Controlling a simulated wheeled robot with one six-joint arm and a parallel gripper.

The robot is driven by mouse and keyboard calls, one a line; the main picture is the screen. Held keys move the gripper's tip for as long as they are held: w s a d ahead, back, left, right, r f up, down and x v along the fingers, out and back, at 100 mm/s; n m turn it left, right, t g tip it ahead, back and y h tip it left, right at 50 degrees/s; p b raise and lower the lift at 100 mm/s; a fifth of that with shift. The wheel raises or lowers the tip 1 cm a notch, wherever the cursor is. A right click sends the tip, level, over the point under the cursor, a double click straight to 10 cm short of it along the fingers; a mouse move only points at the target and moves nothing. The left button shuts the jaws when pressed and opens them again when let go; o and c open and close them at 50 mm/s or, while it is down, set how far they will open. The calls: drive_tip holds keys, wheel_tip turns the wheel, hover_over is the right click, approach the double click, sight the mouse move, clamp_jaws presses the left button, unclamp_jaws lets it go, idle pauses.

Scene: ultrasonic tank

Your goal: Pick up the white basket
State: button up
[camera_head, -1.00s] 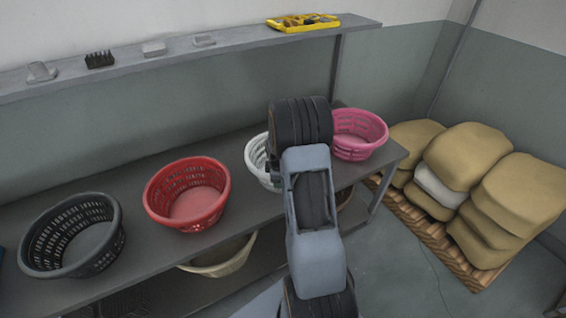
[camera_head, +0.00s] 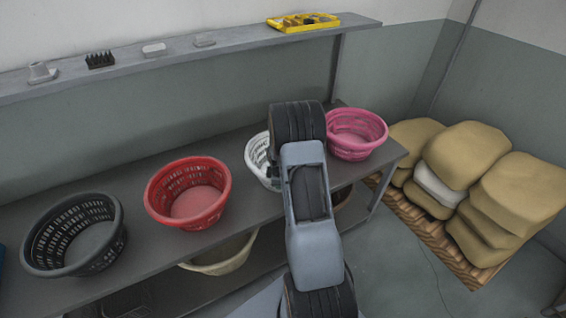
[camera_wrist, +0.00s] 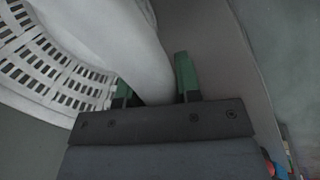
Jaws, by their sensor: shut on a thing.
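The white basket (camera_head: 257,158) stands on the grey table between the red and pink baskets. In the head view my arm hides most of it. In the wrist view its slotted wall (camera_wrist: 50,65) fills the upper left, and its smooth rim (camera_wrist: 125,50) runs down between the two green fingers of my gripper (camera_wrist: 158,85). My gripper is shut on this rim. In the head view the fingers are hidden behind my arm.
A red basket (camera_head: 215,207) and a black basket (camera_head: 115,250) stand to the left, a pink basket (camera_head: 378,144) close to the right. A shelf (camera_head: 220,54) runs above. A cream basket (camera_head: 225,266) is below. Sacks on a pallet (camera_head: 420,236) stand at the right.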

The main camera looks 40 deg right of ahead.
clamp_jaws()
drive_tip(key=shift+r, duration=0.2)
